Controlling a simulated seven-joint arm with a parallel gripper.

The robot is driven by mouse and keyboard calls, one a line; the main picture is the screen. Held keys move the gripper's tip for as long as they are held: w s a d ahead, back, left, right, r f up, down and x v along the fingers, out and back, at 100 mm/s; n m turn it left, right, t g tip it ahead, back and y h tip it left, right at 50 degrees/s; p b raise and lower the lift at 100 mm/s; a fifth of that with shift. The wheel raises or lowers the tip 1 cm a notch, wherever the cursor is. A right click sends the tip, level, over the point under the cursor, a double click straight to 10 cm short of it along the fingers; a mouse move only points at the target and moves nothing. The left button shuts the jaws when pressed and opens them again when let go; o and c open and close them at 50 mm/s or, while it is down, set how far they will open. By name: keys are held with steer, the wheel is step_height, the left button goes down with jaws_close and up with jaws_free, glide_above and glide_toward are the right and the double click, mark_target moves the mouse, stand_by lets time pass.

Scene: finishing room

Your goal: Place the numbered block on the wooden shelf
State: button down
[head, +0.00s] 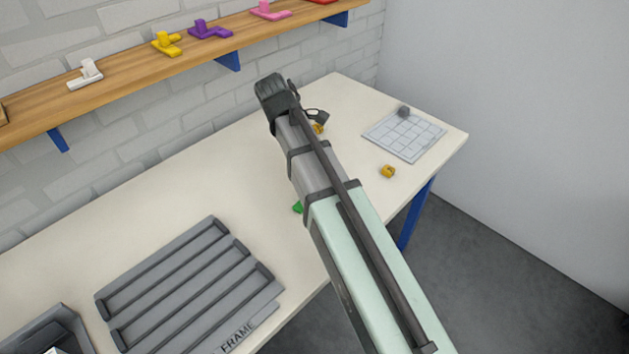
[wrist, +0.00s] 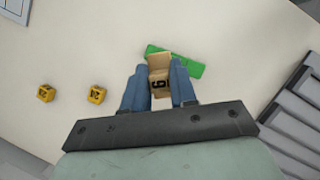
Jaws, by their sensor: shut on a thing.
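My gripper (wrist: 158,92) is shut on a tan numbered block (wrist: 160,61) in the wrist view. A flat green piece (wrist: 188,68) lies on the table just beyond and partly behind the block. In the head view my arm hides the gripper and the block, and the green piece (head: 298,207) peeks out beside the arm. The wooden shelf (head: 130,62) runs along the brick wall at upper left, above the table.
White (head: 86,74), yellow (head: 166,43), purple (head: 208,29) and pink (head: 270,10) pieces stand on the shelf. Blue brackets support it. Two yellow numbered cubes (wrist: 45,93) lie on the table (head: 130,210). A grey slotted tray (head: 190,285) sits at front left, a white grid (head: 405,135) at right.

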steer(key=shift+w+r+n+t, duration=0.2)
steer(key=shift+n+t, duration=0.1)
steer(key=shift+n, duration=0.3)
steer(key=shift+w+r+n+t, duration=0.15)
steer(key=shift+n+t, duration=0.15)
steer(key=shift+n, duration=0.3)
steer(key=n, duration=0.1)
steer(key=n+t, duration=0.1)
steer(key=shift+w+n, duration=0.3)
steer(key=shift+n, duration=0.1)
steer(key=shift+w+a+f+n+t+y, duration=0.1)
steer(key=shift+w+f+n+t+y, duration=0.2)
steer(key=shift+f+n, duration=1)
steer(key=shift+w+a+f+n+t+y, duration=0.15)
steer(key=shift+w+f+n+t, duration=0.3)
steer(key=shift+f, duration=1.5)
steer(key=shift+w+f+n+t+y, duration=0.15)
steer(key=shift+f+n+y, duration=0.1)
steer(key=shift+f+n, duration=1.1)
steer(key=shift+s+f+m, duration=0.1)
steer(key=shift+f+m, duration=0.2)
steer(key=shift+f, duration=0.05)
steer(key=c, duration=0.9)
jaws_free()
